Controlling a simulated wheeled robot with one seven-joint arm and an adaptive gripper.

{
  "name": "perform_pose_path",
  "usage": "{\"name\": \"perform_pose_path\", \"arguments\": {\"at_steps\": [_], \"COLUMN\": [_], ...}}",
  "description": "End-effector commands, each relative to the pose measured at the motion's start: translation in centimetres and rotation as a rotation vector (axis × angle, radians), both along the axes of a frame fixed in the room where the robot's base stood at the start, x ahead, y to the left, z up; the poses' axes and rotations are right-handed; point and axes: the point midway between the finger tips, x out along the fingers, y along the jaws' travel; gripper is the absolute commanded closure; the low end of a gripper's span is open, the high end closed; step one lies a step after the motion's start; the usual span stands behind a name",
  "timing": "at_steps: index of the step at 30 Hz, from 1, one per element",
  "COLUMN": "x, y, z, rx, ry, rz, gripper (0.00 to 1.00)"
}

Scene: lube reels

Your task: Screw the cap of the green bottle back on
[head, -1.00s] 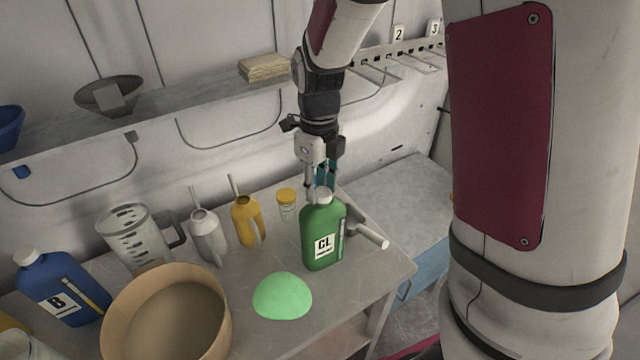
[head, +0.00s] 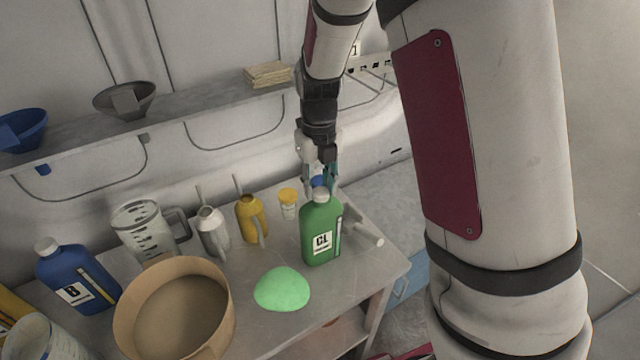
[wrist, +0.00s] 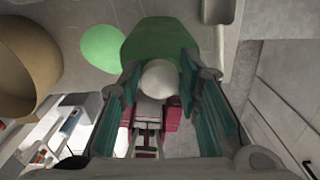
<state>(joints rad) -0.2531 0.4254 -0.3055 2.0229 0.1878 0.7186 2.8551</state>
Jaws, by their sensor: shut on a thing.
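The green bottle (head: 322,238) stands upright on the grey table, its label marked "CL". Its white cap (head: 320,195) sits at the top of the bottle. My gripper (head: 326,178) is above the bottle, coming down from behind it, with its teal fingers at the cap. In the wrist view the cap (wrist: 159,78) lies between the two teal fingers, in front of the green bottle (wrist: 165,38). My gripper is shut on the cap. The neck and thread are hidden, so I cannot tell how tightly the cap sits.
A green dome-like thing (head: 282,289) and a large tan round container (head: 222,300) are left of the bottle. A yellow-lidded jar (head: 288,203), yellow can (head: 250,218), grey can (head: 212,230), clear jug (head: 140,232) and blue bottle (head: 75,275) stand further left. A grey-white handle-like thing (head: 366,234) lies right.

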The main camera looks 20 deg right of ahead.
Motion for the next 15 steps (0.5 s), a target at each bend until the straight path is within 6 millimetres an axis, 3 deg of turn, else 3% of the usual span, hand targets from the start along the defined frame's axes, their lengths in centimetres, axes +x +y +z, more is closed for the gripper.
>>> {"name": "perform_pose_path", "arguments": {"at_steps": [15], "x": [-0.06], "y": [-0.08], "z": [-0.08], "rx": [0.0], "ry": [0.002], "rz": [-0.105], "gripper": [0.8]}}
